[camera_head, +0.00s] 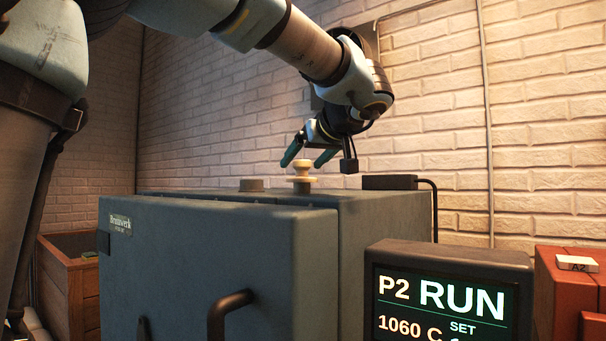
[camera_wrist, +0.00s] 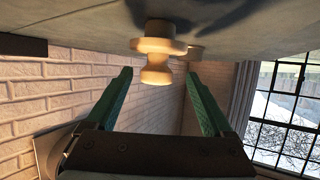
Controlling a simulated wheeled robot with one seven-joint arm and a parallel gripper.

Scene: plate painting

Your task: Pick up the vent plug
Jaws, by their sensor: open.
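The vent plug (camera_head: 302,173) is a small pale, flanged, knob-shaped piece. It stands upright on a short darker base on top of the grey kiln (camera_head: 385,207). My gripper (camera_head: 307,160) hangs above the kiln top, tilted, with its green fingers spread close around the plug's upper end. In the wrist view, which shows the scene upside down, the plug (camera_wrist: 157,60) sits between and just beyond the open fingertips of my gripper (camera_wrist: 159,76). Nothing is held. I cannot tell whether either finger touches the plug.
A low round grey-brown cap (camera_head: 251,185) is left of the plug on the kiln top. A dark box (camera_head: 390,182) with a cable lies to the right. A controller display (camera_head: 440,300) reads RUN and 1060 C. A brick wall (camera_head: 220,125) stands behind.

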